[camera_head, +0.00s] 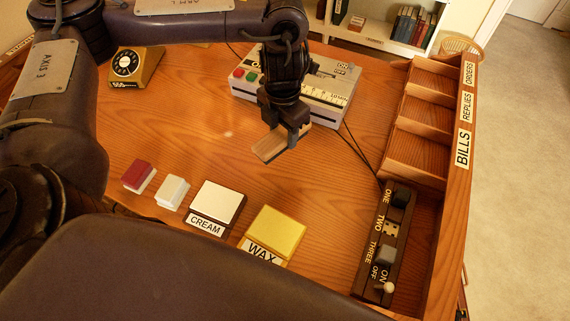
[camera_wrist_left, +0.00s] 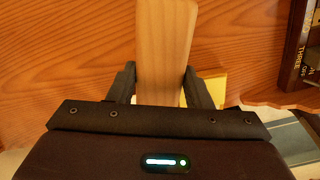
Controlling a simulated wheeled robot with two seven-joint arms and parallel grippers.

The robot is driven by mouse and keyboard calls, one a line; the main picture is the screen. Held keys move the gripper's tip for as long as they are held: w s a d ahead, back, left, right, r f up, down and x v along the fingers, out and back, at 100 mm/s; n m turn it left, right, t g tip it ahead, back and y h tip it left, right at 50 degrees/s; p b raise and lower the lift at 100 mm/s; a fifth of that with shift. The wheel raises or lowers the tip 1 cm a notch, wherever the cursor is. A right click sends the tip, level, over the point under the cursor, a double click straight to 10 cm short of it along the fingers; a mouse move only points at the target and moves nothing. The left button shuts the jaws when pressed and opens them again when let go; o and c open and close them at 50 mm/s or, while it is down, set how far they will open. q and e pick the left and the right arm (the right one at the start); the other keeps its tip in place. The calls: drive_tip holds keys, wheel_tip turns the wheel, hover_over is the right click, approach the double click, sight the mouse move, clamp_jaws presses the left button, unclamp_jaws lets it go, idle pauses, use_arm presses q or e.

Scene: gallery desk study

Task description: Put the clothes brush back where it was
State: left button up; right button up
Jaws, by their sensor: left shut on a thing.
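The clothes brush (camera_head: 270,147) has a pale wooden body and is held above the desk, tilted in the head view. My left gripper (camera_head: 286,137) is shut on it, near the middle of the desk. In the left wrist view the brush (camera_wrist_left: 163,45) sticks out between the two fingers of the left gripper (camera_wrist_left: 160,88). Its bristles cannot be made out. I cannot tell how far it is above the desk. My right gripper is not in view.
A grey device (camera_head: 325,88) with coloured buttons stands behind the gripper. In front lie a red-and-white block (camera_head: 139,174), a white block (camera_head: 172,192), a CREAM box (camera_head: 217,203) and a yellow WAX box (camera_head: 273,230). At right are a switch strip (camera_head: 379,262) and wooden compartments (camera_head: 419,153).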

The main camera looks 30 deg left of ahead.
use_arm(q)
wheel_tip(320, 180, down, 10)
drive_tip(key=b, duration=0.2)
drive_tip(key=shift+f+b, duration=0.2)
drive_tip(key=shift+b, duration=0.15)
wheel_tip(320, 180, down, 3)
drive_tip(key=shift+f+b, duration=0.15)
drive_tip(key=shift+b, duration=0.45)
drive_tip(key=shift+w+f, duration=0.1)
drive_tip(key=shift+f, duration=0.2)
drive_tip(key=shift+f, duration=0.2)
drive_tip(key=o, duration=0.9)
drive_tip(key=shift+r, duration=0.1)
